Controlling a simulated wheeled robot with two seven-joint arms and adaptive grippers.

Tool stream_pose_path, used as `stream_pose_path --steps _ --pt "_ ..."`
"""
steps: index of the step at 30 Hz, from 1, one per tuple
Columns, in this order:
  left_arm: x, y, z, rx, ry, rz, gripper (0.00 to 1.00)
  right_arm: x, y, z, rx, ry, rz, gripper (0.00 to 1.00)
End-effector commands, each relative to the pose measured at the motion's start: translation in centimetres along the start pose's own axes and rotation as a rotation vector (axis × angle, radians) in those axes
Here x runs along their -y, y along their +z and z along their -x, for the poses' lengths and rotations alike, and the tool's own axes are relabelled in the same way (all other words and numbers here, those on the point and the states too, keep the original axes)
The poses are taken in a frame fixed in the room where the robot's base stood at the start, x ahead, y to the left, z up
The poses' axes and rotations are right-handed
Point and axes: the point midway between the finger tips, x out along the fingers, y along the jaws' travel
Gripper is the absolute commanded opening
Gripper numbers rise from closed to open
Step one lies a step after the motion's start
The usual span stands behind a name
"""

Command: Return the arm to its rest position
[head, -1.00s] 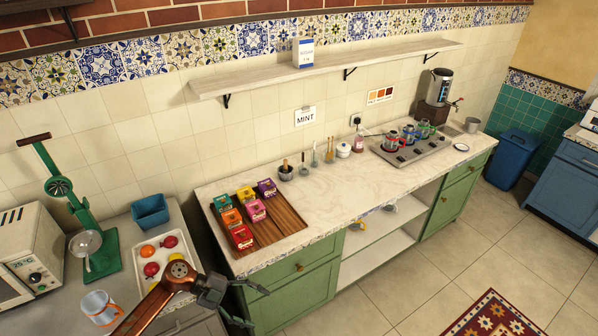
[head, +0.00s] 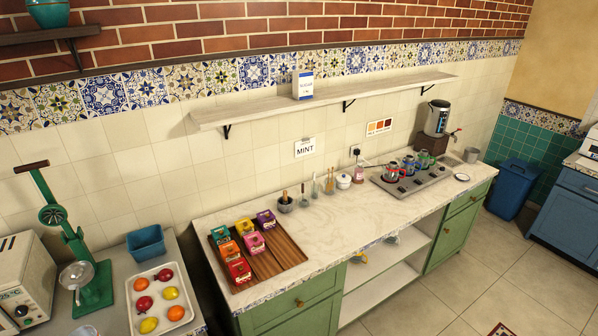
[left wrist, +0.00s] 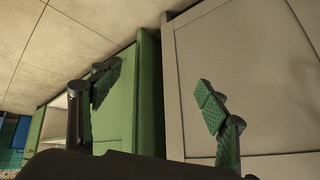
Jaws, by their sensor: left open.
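My left gripper (left wrist: 158,100) shows in the left wrist view with its two green-padded fingers spread wide apart and nothing between them. Behind it are a green cabinet side (left wrist: 122,105) and a pale cabinet front (left wrist: 240,60). The left arm and gripper are out of the head view. My right gripper is in neither view.
The counter (head: 345,222) holds a wooden tray (head: 283,257) with several coloured boxes, a stove (head: 410,178) with teapots, and a samovar (head: 436,120). A white fruit tray (head: 137,297), a blue bin (head: 147,241) and a green juicer (head: 75,245) stand at the left. Floor at right is open.

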Motion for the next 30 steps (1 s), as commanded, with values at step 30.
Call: stream_pose_path --steps 30 --pt "-16.0 27.7 10.7 0.595 0.084 0.256 0.69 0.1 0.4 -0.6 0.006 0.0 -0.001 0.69"
